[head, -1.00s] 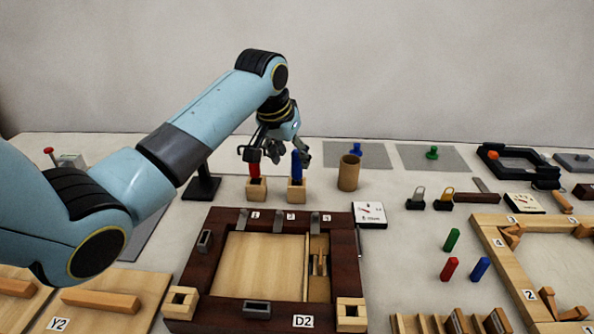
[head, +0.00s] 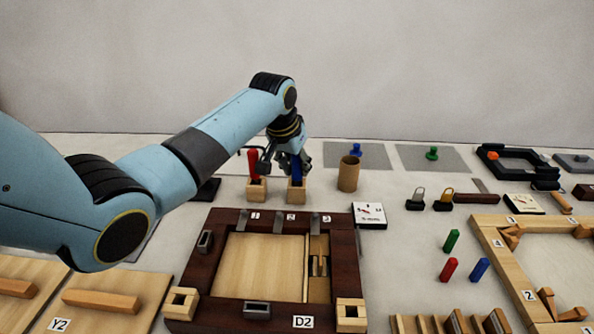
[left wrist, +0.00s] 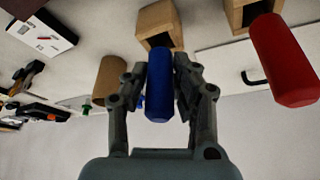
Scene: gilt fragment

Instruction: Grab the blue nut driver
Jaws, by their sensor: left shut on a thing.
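The blue nut driver (head: 297,170) stands upright in a small wooden block holder (head: 297,190) behind the dark wooden frame. My left gripper (head: 288,166) is lowered around its handle. In the left wrist view the blue handle (left wrist: 159,88) lies between the two fingers of the left gripper (left wrist: 160,85), which are shut on it. The handle's lower end is still at the wooden holder (left wrist: 158,24). The red driver (head: 253,166) stands in its own wooden block just to the left, and it also shows in the left wrist view (left wrist: 283,58). My right gripper is not in view.
A brown cylindrical cup (head: 348,174) stands close to the right of the blue driver's holder. A white dial box (head: 369,214) lies in front of the cup. The dark wooden frame marked D2 (head: 190,262) fills the table in front.

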